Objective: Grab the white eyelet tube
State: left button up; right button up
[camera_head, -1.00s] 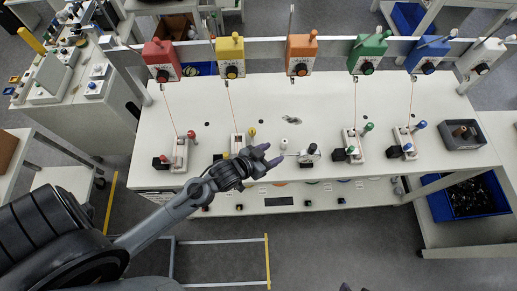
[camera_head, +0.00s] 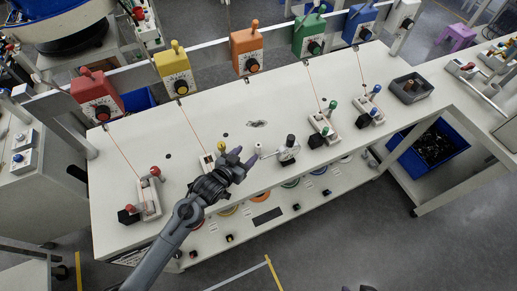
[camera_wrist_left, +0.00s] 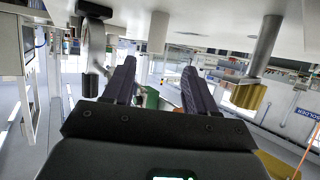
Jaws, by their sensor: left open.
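A small white upright cylinder, which looks like the white eyelet tube (camera_head: 258,148), stands on the white workbench (camera_head: 200,128) in the head view. My left gripper (camera_head: 243,159) is just left of and in front of it, with fingers spread and empty. The wrist view is upside down; a pale upright cylinder (camera_wrist_left: 158,32), probably the same tube, shows beyond the open left gripper (camera_wrist_left: 158,68), between the finger lines and apart from them. The eyelet detail is too small to make out. My right gripper is not in view.
A small fixture with a dark knob (camera_head: 289,150) stands right of the tube. A yellow-knobbed fixture (camera_head: 209,162) stands left, partly behind my gripper. Coloured tool balancers, including an orange one (camera_head: 247,48), hang over the back. A grey bin (camera_head: 411,88) sits far right.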

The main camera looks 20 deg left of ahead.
aim_at(256, 148)
pick_arm(q)
jog(key=shift+d+x, duration=0.15)
jog(key=shift+x, duration=1.35)
jog(key=shift+d+x, duration=0.15)
jog(key=shift+x, duration=1.4)
jog(key=shift+s, duration=0.15)
grip_shut()
